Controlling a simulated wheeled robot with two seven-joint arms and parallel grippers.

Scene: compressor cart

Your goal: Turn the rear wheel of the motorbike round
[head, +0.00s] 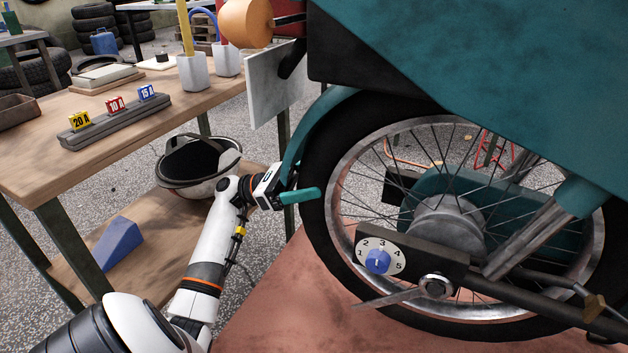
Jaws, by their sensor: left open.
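The motorbike's rear wheel (448,228) fills the right half of the head view, with a black tyre (318,165), a metal rim and thin spokes. Teal bodywork (500,70) hides its upper right part. My left gripper (305,195) is at the tyre's left side, its teal finger pointing right toward the tread. It is open, and nothing shows between its fingers. I cannot tell whether the finger touches the tyre. My right gripper is not in view.
A teal mudguard (305,130) curves just above my left gripper. A numbered dial (381,256) and an axle nut (436,286) sit in front of the hub. At left stands a wooden workbench (180,100); a helmet (200,165) and blue wedge (118,240) lie on its lower shelf.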

